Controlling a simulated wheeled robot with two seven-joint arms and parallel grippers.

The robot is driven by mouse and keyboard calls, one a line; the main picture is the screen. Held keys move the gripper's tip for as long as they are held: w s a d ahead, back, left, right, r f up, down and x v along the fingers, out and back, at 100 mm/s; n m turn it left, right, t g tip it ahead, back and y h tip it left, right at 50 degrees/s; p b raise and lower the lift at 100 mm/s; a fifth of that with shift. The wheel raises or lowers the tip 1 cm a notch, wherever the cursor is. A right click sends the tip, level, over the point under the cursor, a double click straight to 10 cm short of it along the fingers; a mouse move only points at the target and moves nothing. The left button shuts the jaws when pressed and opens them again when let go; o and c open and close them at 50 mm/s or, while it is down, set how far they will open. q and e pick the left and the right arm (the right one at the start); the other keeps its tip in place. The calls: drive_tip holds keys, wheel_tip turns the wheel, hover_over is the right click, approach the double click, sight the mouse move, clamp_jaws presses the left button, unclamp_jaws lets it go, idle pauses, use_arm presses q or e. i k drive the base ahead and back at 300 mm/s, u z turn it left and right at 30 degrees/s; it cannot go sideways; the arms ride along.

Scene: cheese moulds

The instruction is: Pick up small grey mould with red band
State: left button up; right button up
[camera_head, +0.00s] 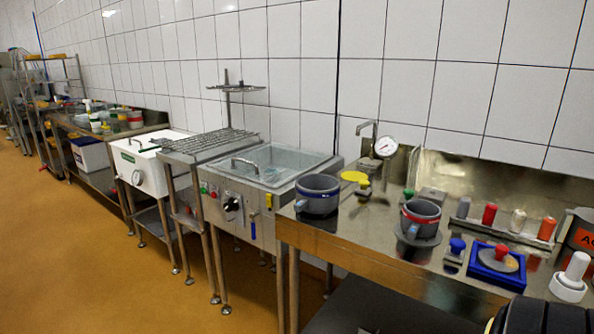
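Neither gripper shows in this view.
The steel counter (345,233) has clear room between the moulds. A gauge and tap (385,146) stand behind. A blue tray with a red-knobbed piece (497,263), a white-handled tool (570,278) and several coloured bottles lie right. A glass-lidded vat (265,165) stands left.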

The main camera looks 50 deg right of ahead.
sight(421, 218)
drive_tip(key=z, duration=0.6)
drive_tip(key=i, duration=1.55)
drive_tip(key=z, duration=1.25)
